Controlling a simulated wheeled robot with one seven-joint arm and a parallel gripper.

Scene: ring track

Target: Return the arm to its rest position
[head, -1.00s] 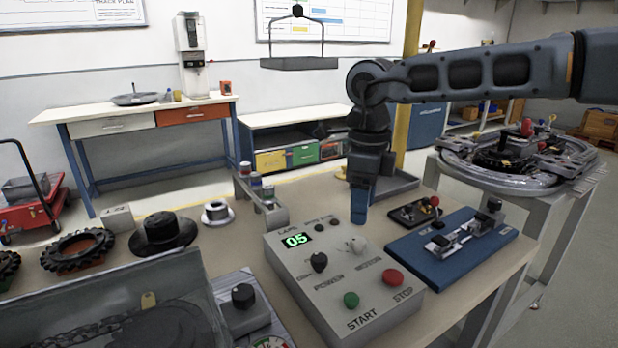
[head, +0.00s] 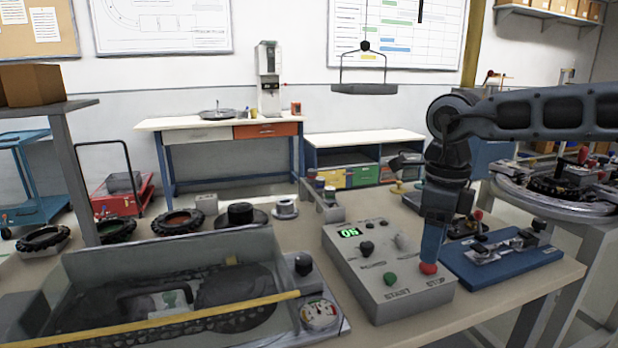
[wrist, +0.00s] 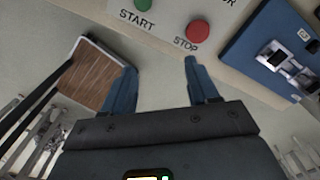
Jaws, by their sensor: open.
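My gripper (head: 431,262) hangs from my arm at the right of the head view, fingers pointing down, in line with the red STOP button (head: 428,268) of the grey control box (head: 365,278). In the wrist view my gripper (wrist: 161,66) has its two blue fingers apart with nothing between them. There the STOP button (wrist: 198,32) shows just past the fingertips, and the green START button (wrist: 142,5) is at the top edge. I cannot tell the exact height of the fingertips above the box.
A blue fixture plate (head: 500,260) lies right of the control box. A ring track (head: 560,190) stands behind it at right. A tray with a yellow bar (head: 170,323) fills the front left. A hanging pan (head: 364,88) is at the back.

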